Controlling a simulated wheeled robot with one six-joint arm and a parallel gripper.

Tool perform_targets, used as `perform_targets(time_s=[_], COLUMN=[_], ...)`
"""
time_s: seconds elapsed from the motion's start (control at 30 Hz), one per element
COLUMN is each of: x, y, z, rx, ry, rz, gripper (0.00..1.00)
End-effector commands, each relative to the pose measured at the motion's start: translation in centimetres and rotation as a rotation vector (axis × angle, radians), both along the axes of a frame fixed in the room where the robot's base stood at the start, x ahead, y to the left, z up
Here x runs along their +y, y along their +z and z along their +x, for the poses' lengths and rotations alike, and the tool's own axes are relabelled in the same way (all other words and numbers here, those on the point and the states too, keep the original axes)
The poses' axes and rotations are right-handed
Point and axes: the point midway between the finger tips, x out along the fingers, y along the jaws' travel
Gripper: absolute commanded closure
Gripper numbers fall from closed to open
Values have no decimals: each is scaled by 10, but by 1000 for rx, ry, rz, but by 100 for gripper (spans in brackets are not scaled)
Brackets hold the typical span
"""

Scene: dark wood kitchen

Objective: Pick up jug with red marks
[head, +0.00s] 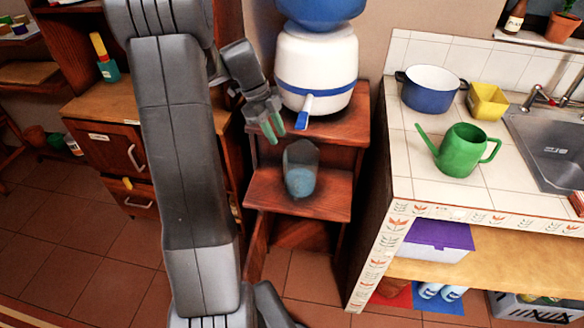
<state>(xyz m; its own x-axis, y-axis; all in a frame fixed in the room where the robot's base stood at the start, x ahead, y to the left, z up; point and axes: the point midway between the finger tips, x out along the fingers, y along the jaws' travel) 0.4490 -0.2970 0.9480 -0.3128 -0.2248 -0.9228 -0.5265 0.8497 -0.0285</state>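A clear jug (300,171) stands upright on the lower wooden shelf, below a white and blue water dispenser. Its lower part looks blue, and I cannot make out red marks on it from here. My gripper (277,139) hangs to the upper left of the jug in the head view, in front of the shelf unit. Its green-tipped fingers point down and are a little apart, with nothing between them. The gripper does not appear to touch the jug.
The dispenser (316,72) with its blue tap stands on the upper shelf (345,128), above the jug. A tiled counter (410,185) to the right holds a green watering can (462,152), a blue pot (430,92) and a yellow container (487,102). A drawer cabinet (100,150) stands left.

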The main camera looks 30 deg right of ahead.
Motion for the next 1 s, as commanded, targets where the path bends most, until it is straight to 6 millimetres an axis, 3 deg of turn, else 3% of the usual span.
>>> perform_targets(time_s=[0.3,1.0], x=[-13,-26], y=[-55,-119], z=[-20,-49], rx=[5,1], ry=[0,2], rz=[3,3], gripper=[71,71])
